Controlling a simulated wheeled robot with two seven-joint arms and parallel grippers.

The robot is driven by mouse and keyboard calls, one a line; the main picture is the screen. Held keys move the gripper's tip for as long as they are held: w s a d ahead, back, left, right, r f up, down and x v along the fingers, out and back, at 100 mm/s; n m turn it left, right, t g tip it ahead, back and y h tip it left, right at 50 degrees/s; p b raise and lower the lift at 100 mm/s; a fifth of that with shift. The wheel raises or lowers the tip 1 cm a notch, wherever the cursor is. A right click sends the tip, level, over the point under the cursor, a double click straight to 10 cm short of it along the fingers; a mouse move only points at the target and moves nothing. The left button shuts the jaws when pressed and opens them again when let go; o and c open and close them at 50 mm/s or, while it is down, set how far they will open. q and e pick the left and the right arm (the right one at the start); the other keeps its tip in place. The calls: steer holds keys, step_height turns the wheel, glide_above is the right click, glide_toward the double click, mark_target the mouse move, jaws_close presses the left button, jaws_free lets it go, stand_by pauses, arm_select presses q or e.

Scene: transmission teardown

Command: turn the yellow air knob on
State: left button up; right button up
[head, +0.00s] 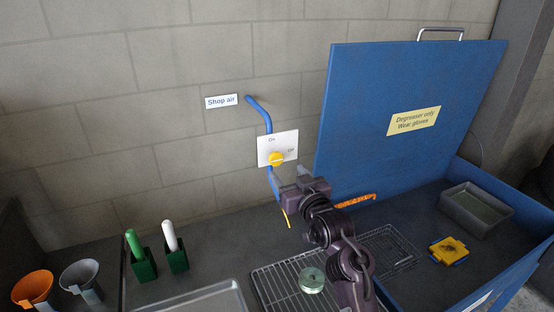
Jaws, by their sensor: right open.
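The round yellow air knob (277,159) sits on a white plate (291,140) on the block wall. The plate reads "On" at its upper left and what looks like "Off" at its right. I cannot tell which mark the knob points to. A blue air pipe (260,110) comes down to the plate and continues below it. My right gripper (288,178) is open and empty, just below and to the right of the knob. I cannot tell whether it touches the plate or pipe. My left gripper is not in view.
A blue bin's raised lid (400,100) stands right of the plate, close to my right arm. Below are a wire rack (268,287) with a pale green round part (311,280), a grey tray (476,209), green holders (143,265), and orange (33,288) and grey funnels.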

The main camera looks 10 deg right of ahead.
mark_target(277, 160)
steer(key=shift+w+a+r+p, duration=0.15)
steer(key=shift+w+p, duration=0.1)
steer(key=shift+w, duration=0.35)
steer(key=shift+w+a+r+p, duration=0.15)
steer(key=shift+w+p, duration=0.05)
steer(key=shift+w, duration=0.4)
steer(key=shift+w+a+f+p, duration=0.1)
steer(key=shift+w+a+p, duration=0.1)
steer(key=shift+w, duration=0.4)
steer(key=shift+w+a+f+p, duration=0.1)
steer(key=shift+w+p, duration=0.05)
steer(key=shift+w, duration=1.1)
steer(key=shift+c, duration=1.3)
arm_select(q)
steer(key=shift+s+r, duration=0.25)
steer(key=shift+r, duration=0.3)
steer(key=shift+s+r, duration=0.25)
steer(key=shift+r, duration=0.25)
arm_select(e)
steer(key=shift+f, duration=0.1)
steer(key=c, duration=0.7)
